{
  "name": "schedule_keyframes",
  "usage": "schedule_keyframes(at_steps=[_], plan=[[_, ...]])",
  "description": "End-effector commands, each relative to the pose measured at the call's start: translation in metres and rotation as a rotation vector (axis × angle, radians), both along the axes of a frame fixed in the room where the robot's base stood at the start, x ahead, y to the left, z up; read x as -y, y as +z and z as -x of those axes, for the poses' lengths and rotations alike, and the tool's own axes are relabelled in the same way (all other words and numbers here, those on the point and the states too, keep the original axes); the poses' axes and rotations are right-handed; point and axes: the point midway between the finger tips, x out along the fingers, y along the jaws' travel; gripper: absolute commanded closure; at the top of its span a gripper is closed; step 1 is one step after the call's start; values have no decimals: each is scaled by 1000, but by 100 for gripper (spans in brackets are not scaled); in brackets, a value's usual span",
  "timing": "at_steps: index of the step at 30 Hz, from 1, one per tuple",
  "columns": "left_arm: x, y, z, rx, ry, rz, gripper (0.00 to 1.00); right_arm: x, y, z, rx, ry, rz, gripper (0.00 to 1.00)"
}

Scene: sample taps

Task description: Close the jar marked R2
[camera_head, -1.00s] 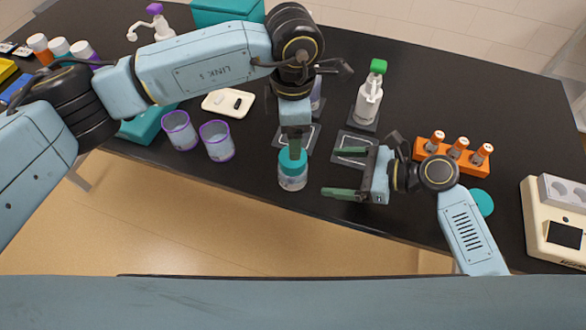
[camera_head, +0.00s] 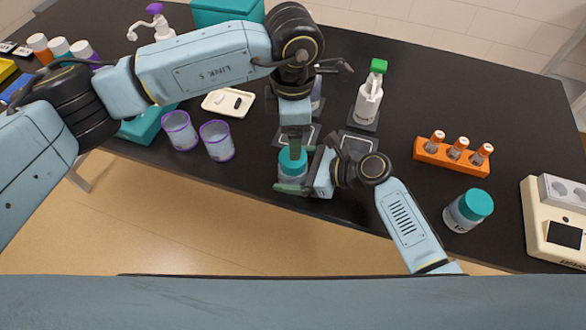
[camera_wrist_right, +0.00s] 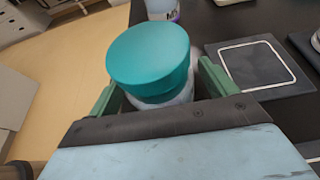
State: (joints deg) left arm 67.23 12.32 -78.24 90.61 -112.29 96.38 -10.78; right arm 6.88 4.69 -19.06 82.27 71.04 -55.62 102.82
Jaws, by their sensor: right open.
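A clear jar with a teal lid (camera_head: 292,163) stands near the table's front edge; its marking is not readable. In the right wrist view the lid (camera_wrist_right: 150,58) sits over the jar's pale body, and I cannot tell whether it is tight. My right gripper (camera_head: 300,170) is open around this jar, one green finger on each side.
An orange rack (camera_head: 453,156) with several vials and a cream device (camera_head: 555,225) are at the right. A green-topped spray bottle (camera_head: 369,95) stands behind. Purple-rimmed cups (camera_head: 217,141) are left of the jar. A square pad (camera_wrist_right: 258,66) lies beside it.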

Motion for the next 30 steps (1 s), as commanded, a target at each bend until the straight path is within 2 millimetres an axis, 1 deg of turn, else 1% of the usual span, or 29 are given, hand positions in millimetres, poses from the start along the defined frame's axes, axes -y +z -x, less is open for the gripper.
schedule_keyframes(at_steps=[2,17,19,21,23,26,30], plan=[[0,0,0,0,0,0,23,0,0,0,0,0,0,16],[0,0,0,0,0,0,23,1,0,0,0,0,1,81],[0,0,0,0,2,0,31,1,0,0,0,0,1,90],[0,0,0,0,18,0,32,1,0,0,0,0,1,100],[0,0,0,0,51,1,32,1,0,0,0,0,1,100],[1,0,0,0,155,2,32,1,0,0,0,0,1,100],[1,0,1,-1,391,1,32,1,0,0,0,0,1,100]])
